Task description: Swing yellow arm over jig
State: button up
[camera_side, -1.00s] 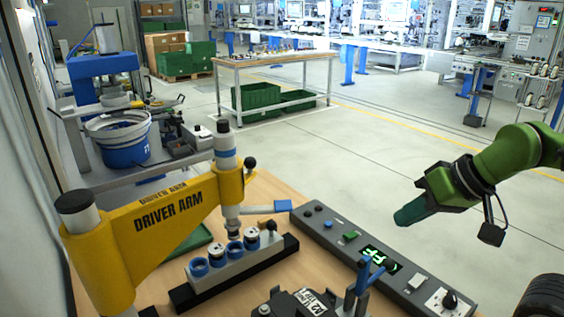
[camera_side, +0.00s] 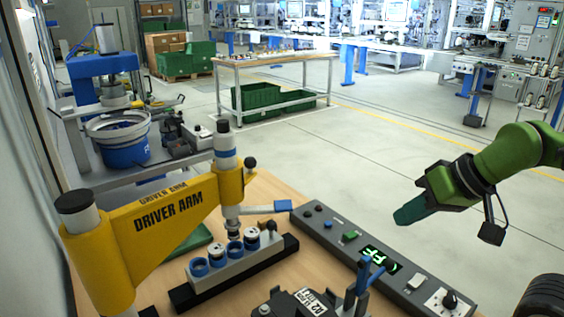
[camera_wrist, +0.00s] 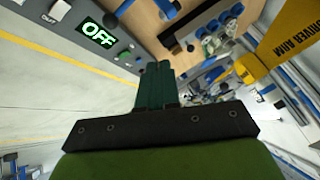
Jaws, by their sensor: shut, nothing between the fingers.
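The yellow arm (camera_side: 165,220), lettered "DRIVER ARM", pivots on a post at the left. Its free end carries a grey spindle (camera_side: 226,160) with a blue band, above a grey rack (camera_side: 237,262) of blue-ringed parts. The yellow arm also shows at the right of the wrist view (camera_wrist: 288,35). A black fixture (camera_side: 305,303) marked "02", likely the jig, sits at the front edge, partly cut off. My gripper (camera_side: 400,218) is shut and empty, in the air to the right of the control panel. Its teal fingers (camera_wrist: 157,85) lie together in the wrist view.
A control panel (camera_side: 335,240) with buttons, a knob and a lit green "OFF" display lies between my gripper and the rack. A blue lever (camera_side: 365,272) stands upright near the fixture. A green tray (camera_side: 195,240) lies behind the rack. The air around my gripper is clear.

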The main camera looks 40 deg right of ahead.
jog(key=shift+o, duration=1.1)
jog(key=shift+d+f, duration=0.15)
jog(key=o, duration=0.5)
jog(key=shift+w+d+f+m+g, duration=0.3)
jog(key=shift+w+f, duration=0.1)
jog(key=shift+f, duration=0.15)
jog(key=shift+w+d+f+m+g, duration=0.3)
jog(key=shift+w+f, duration=0.1)
jog(key=shift+f, duration=0.15)
jog(key=shift+o, duration=1)
jog(key=w+f+m+g, duration=0.1)
jog(key=w+f+m, duration=0.1)
jog(key=shift+w+d+g+y, duration=0.2)
jog(key=shift+w+g+y, duration=0.2)
jog(key=m+t+y, duration=0.4)
jog(key=m+y, duration=0.9)
jog(key=m, duration=0.1)
send_near(250, 163)
jog(key=x, duration=0.6)
jog(key=w+x, duration=0.1)
jog(key=x, duration=0.3)
jog(key=shift+w+d+f, duration=0.1)
jog(key=shift+d+f, duration=0.2)
jog(key=shift+f, duration=0.1)
grip_shut()
